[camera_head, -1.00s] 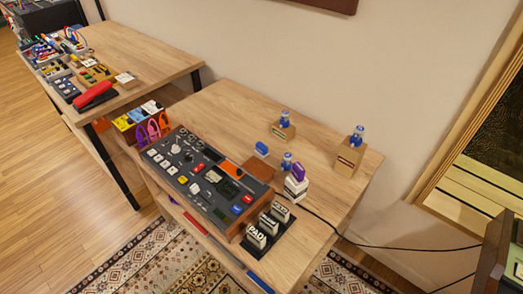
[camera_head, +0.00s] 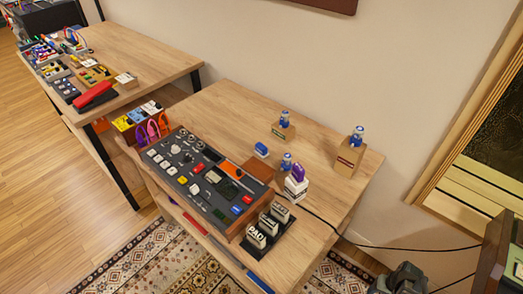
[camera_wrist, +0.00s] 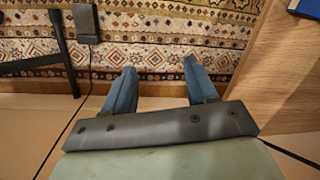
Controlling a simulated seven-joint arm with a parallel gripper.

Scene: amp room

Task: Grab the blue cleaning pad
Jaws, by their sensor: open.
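A small block with a blue top and white lower part (camera_head: 261,150) lies on the wooden table in the head view, behind the mixer's right end; it may be the blue cleaning pad, but it is too small to be sure. A flat blue item (camera_head: 260,282) shows at the table's lower front edge. A blue corner (camera_wrist: 306,8) shows at the top right of the wrist view; I cannot tell which item it is. My gripper (camera_wrist: 160,65) is open and empty above the patterned rug, apart from the table.
The table (camera_head: 225,98) holds a mixer (camera_head: 205,185), black stand with labelled blocks (camera_head: 268,225), blue-capped bottles (camera_head: 356,136) on wooden blocks, and a white-and-purple item (camera_head: 297,182). A cable crosses right of the table. The table's back left is clear.

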